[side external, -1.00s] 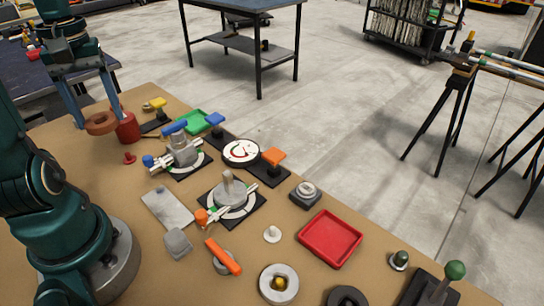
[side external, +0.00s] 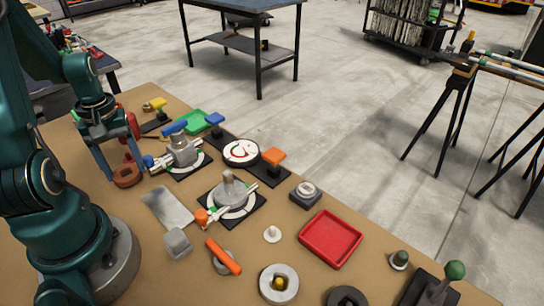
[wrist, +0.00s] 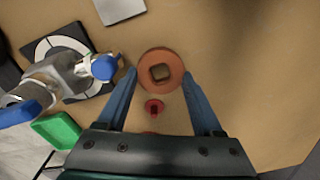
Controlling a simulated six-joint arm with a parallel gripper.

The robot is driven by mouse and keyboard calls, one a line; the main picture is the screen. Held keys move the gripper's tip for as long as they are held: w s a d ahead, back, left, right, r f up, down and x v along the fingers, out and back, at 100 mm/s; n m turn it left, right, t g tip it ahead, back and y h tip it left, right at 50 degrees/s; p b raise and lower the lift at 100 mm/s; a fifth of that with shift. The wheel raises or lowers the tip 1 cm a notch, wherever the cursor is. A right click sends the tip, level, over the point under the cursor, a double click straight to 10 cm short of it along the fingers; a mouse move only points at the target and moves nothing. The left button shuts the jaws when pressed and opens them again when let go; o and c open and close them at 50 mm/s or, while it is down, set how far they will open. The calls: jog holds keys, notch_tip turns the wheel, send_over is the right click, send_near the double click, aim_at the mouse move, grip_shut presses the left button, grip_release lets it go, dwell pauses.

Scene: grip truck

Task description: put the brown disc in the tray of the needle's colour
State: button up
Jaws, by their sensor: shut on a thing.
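The brown disc (side external: 127,176), a ring with a squarish centre hole, is between the blue fingers of my gripper (side external: 126,170), which is shut on it. The wrist view shows the disc (wrist: 148,87) between the fingertips (wrist: 160,76). It looks held over the board, but its exact height is unclear. A round white dial (side external: 240,152) stands mid-board with a red mark on its face; the needle is too small to make out clearly. The red tray (side external: 356,244) lies empty at the right. The green tray (side external: 195,121) lies at the back, partly hidden behind a blue-handled valve.
The blue-handled valve (side external: 182,150) stands just right of the disc. An orange-tipped valve (side external: 229,190), a grey block (side external: 178,243) and an orange-handled part (side external: 223,257) stand between the disc and red tray. A small red peg (wrist: 154,107) is near the disc.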

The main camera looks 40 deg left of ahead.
jog(key=shift+f, duration=0.3)
jog(key=o, duration=1.1)
jog(key=shift+f, duration=0.15)
jog(key=shift+c, duration=0.2)
